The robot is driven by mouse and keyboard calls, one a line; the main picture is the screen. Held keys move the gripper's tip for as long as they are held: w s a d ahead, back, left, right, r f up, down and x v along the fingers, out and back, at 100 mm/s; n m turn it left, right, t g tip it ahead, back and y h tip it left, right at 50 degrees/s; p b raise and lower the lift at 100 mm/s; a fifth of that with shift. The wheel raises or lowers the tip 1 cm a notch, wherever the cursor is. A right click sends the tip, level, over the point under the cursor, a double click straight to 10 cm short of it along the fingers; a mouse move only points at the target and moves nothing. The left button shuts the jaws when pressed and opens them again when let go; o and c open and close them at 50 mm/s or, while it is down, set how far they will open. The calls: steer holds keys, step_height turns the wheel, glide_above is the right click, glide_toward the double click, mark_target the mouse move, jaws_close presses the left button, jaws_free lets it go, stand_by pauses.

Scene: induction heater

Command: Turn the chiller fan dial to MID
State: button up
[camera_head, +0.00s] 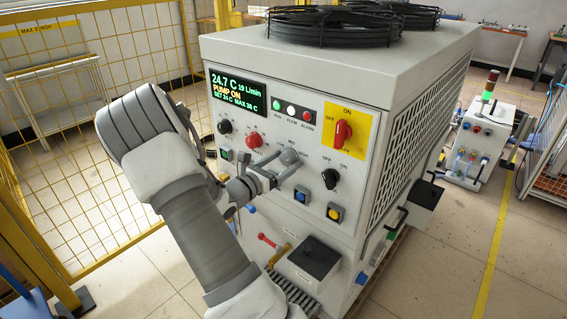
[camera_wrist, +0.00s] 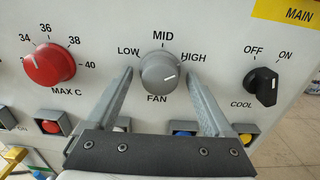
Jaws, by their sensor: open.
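The fan dial is a round grey knob (camera_wrist: 160,73) on the chiller's front panel, labelled FAN below, with LOW at upper left, MID above and HIGH at upper right. Its white pointer line points right, on the HIGH side and away from MID. The dial also shows in the head view (camera_head: 290,157). My gripper (camera_wrist: 158,76) is open, with one finger to the left of the dial and one to the right. A gap shows on each side. In the head view my gripper (camera_head: 280,171) is at the panel by the dial.
A red MAX C dial (camera_wrist: 48,63) is to the left and a black COOL switch (camera_wrist: 263,86) to the right. Lit push buttons (camera_wrist: 184,130) sit below. A red main switch (camera_head: 342,132) and a display (camera_head: 238,92) are higher on the panel. A yellow mesh fence (camera_head: 75,130) stands at left.

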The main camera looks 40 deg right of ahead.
steer(key=shift+c, duration=0.3)
steer(key=c, duration=1.1)
steer(key=shift+c, duration=0.2)
steer(key=shift+r+n+p, duration=0.15)
steer(key=shift+n+p, duration=0.15)
steer(key=shift+p, duration=0.4)
steer(key=n+p, duration=0.2)
steer(key=p, duration=0.1)
steer(key=shift+r, duration=0.15)
steer(key=n+p, duration=0.2)
steer(key=p, duration=0.1)
steer(key=shift+n+p, duration=0.3)
steer(key=shift+n, duration=0.1)
steer(key=n+p, duration=0.4)
steer(key=shift+f+n+p, duration=0.25)
steer(key=shift+n+p, duration=0.75)
steer(key=shift+n, duration=0.2)
